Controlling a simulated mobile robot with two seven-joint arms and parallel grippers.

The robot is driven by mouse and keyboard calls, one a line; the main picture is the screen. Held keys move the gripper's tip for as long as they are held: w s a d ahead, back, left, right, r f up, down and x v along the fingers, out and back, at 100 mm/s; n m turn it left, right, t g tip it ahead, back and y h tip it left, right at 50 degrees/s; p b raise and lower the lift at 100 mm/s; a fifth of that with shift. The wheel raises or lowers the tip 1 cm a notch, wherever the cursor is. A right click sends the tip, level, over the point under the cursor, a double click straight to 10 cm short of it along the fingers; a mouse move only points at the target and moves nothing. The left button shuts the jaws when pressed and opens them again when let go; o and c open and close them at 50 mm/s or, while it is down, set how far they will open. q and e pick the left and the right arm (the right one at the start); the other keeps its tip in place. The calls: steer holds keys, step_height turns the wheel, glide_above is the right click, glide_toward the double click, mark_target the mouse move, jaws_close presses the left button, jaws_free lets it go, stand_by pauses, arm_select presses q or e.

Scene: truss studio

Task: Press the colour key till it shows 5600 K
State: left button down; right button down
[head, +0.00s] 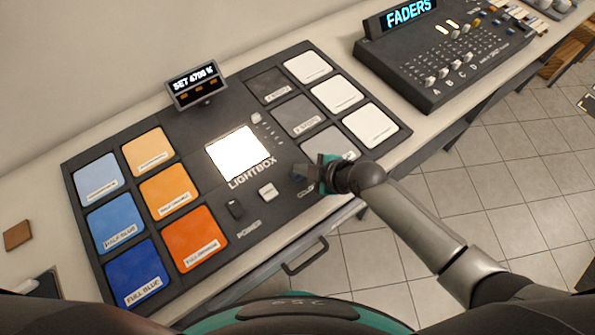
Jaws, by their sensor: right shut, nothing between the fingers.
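The dark lightbox panel (215,125) lies on the bench, with a lit white square (238,152) in its middle. Its small display (195,86) appears to read SET 4700 K, in small and slightly blurred figures. My right gripper (301,173) is shut and empty, low over the panel's front edge, right of a pale square key (267,191). A partly covered label shows just below its fingertips. My left gripper is out of view.
Blue and orange filter tiles (169,188) fill the panel's left side, grey and white tiles (337,94) its right. A dark power switch (235,209) sits near the front edge. A fader console (445,55) stands further right. A brown block (18,235) lies at far left.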

steer(key=shift+f, duration=0.15)
stand_by(0.3)
steer(key=shift+r+p, duration=0.75)
steer(key=shift+r, duration=0.15)
step_height(320, 180, up, 5)
steer(key=p, duration=0.4)
steer(key=shift+p, duration=0.35)
steer(key=shift+s, duration=0.1)
